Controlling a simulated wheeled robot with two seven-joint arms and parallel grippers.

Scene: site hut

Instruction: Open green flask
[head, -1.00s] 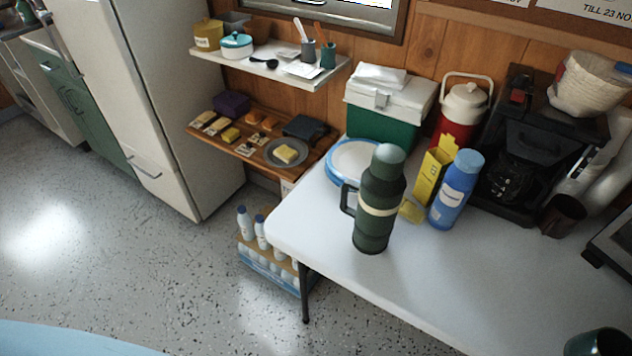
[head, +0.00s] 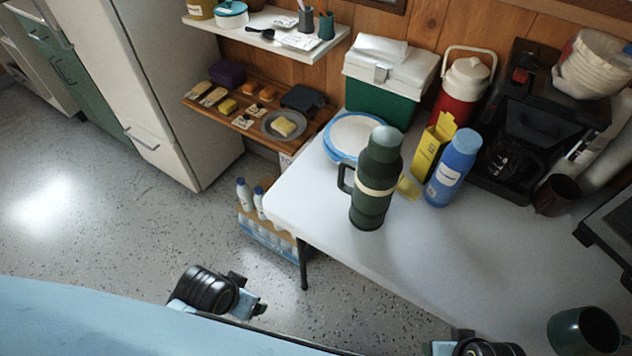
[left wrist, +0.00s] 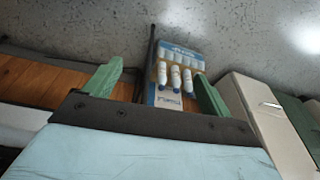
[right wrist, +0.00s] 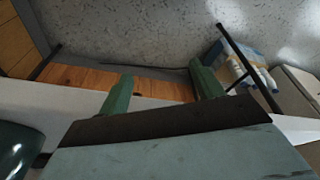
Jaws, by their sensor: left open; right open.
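The green flask (head: 374,190) stands upright on the white table (head: 300,205) near its left end in the head view. It has a grey-green domed cap (head: 386,139) on top, a pale band and a handle on its left side. My left gripper (left wrist: 156,88) is open and empty; in the head view only parts of its arm show at the bottom. My right gripper (right wrist: 162,90) is open and empty; its arm just shows at the bottom of the head view. Both grippers are well apart from the flask, which neither wrist view shows.
A blue bottle (head: 452,168) and yellow box (head: 432,147) stand close right of the flask. A blue-rimmed plate stack (head: 341,158) lies behind it. A coffee maker (head: 515,140) is farther right, and a dark green mug (head: 583,331) is at front right. The table's front middle is clear.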

